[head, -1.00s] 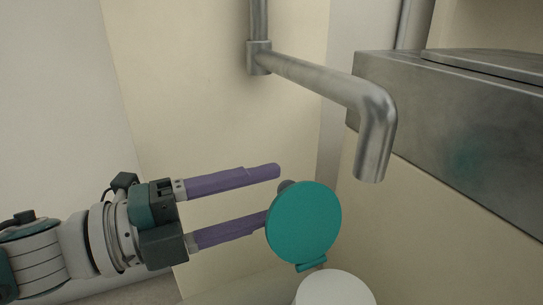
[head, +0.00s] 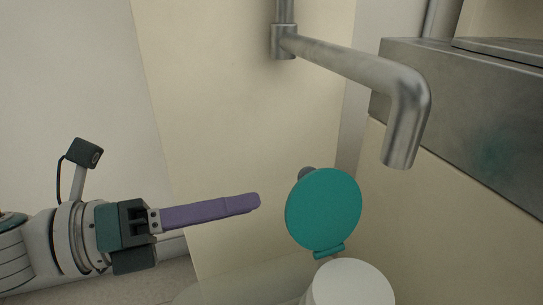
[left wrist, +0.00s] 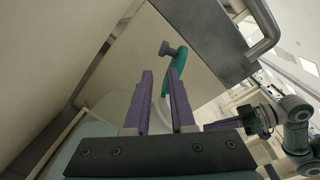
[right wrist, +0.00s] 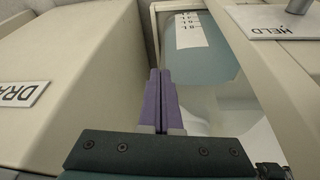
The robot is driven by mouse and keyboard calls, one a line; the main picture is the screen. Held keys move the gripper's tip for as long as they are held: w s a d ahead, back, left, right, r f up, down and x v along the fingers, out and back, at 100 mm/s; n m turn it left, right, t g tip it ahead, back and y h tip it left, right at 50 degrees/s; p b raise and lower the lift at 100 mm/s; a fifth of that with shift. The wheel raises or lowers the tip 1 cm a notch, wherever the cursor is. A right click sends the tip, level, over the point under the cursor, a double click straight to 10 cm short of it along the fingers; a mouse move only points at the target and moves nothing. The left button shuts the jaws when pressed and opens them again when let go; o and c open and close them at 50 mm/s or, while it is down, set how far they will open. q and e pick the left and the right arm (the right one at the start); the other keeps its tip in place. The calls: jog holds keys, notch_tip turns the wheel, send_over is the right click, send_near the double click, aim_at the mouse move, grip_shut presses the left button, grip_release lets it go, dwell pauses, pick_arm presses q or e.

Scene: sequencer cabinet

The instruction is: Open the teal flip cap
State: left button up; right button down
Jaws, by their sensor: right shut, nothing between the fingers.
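The teal flip cap (head: 323,209) stands raised, hinged at its lower edge beside the white round top (head: 350,285) of a container. A dark grey knob (head: 307,174) shows behind its upper edge. My left gripper (head: 257,202) is left of the cap and apart from it, with its purple fingers overlapping in the head view. In the left wrist view its two fingers (left wrist: 160,72) are spread and empty, and the cap (left wrist: 181,58) shows nearly edge-on beyond the right fingertip. My right gripper (right wrist: 160,73) is shut and empty in the right wrist view.
A bent metal pipe (head: 405,120) hangs above and right of the cap. A metal box (head: 460,100) juts out at the right. A cream panel (head: 230,100) stands behind. The right wrist view shows cream housings and a label reading HELD (right wrist: 285,22).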

aim_at(318, 205)
pick_arm(q)
jog(key=m, duration=0.4)
jog(key=a+f+m+t+y+b, duration=0.1)
jog(key=m, duration=0.3)
jog(key=m+b, duration=0.1)
jog(key=m, duration=0.2)
jog(key=shift+w+a+f+m+y, duration=0.2)
jog(key=shift+w+f+m+y, duration=0.1)
jog(key=shift+w+m, duration=0.1)
grip_shut()
jog(key=w+d+m+t+y+b, duration=0.15)
jog(key=w+d+m+b, duration=0.25)
jog(key=w+d+m, duration=0.4)
jog(key=shift+m+t, duration=0.3)
jog(key=shift+t, duration=0.15)
jog(key=s, duration=0.1)
jog(key=s+r+p, duration=0.1)
jog(key=s, duration=0.1)
jog(key=s+p, duration=0.1)
jog(key=shift+s+a+r, duration=0.2)
jog(key=shift+a+r, duration=0.1)
jog(key=shift+r, duration=0.05)
jog(key=shift+w, duration=0.1)
